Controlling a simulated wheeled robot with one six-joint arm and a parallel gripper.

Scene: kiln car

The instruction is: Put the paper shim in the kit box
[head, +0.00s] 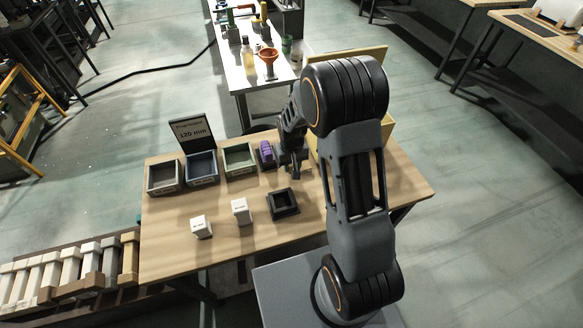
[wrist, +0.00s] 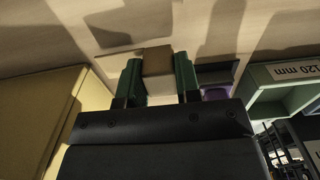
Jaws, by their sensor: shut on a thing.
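My gripper (wrist: 157,75) has green fingers and is shut on a small tan-brown block (wrist: 157,62), seen in the wrist view. I cannot read any mark that names it as the paper shim. In the head view my gripper (head: 291,172) is over the back right part of the wooden table, and the block cannot be made out there. No box bears a readable kit box label. A yellow box (wrist: 45,115) lies to the left of my gripper in the wrist view; in the head view its yellow panel (head: 345,54) shows partly behind my arm.
On the wooden table (head: 165,240) stand a grey bin (head: 163,190), a blue bin (head: 202,180), a green bin (head: 239,171), a purple object (head: 266,151), a black square tray (head: 283,214) and two white blocks (head: 201,228) (head: 242,212).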

